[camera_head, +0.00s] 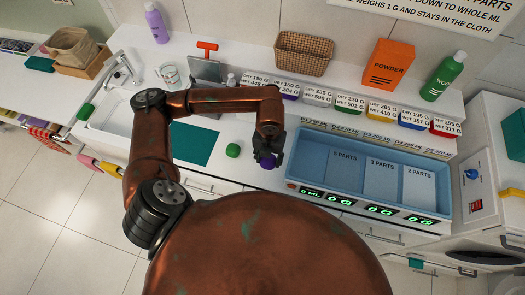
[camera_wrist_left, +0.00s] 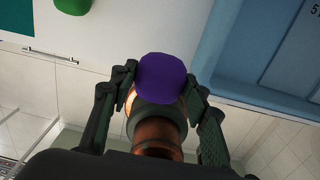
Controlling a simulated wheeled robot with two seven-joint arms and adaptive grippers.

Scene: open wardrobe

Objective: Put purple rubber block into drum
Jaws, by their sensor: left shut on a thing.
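The purple rubber block (camera_head: 268,161) is between the fingers of my left gripper (camera_head: 267,150), above the counter's front edge just left of the blue tray. In the left wrist view the purple block (camera_wrist_left: 161,78) sits between both fingertips of the left gripper (camera_wrist_left: 161,90), which is shut on it. A white machine (camera_head: 500,170) stands at the right. A grey rounded rim (camera_head: 485,258) shows low on its front. The inside of the drum cannot be made out. My right gripper is not in view.
A blue tray (camera_head: 297,163) with labelled sections lies right of the gripper. A green block (camera_head: 233,150) rests on the counter to its left, near a teal mat (camera_head: 195,143). A row of labelled coloured blocks (camera_head: 340,100), an orange powder box (camera_head: 388,65) and a wicker basket (camera_head: 304,54) stand behind.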

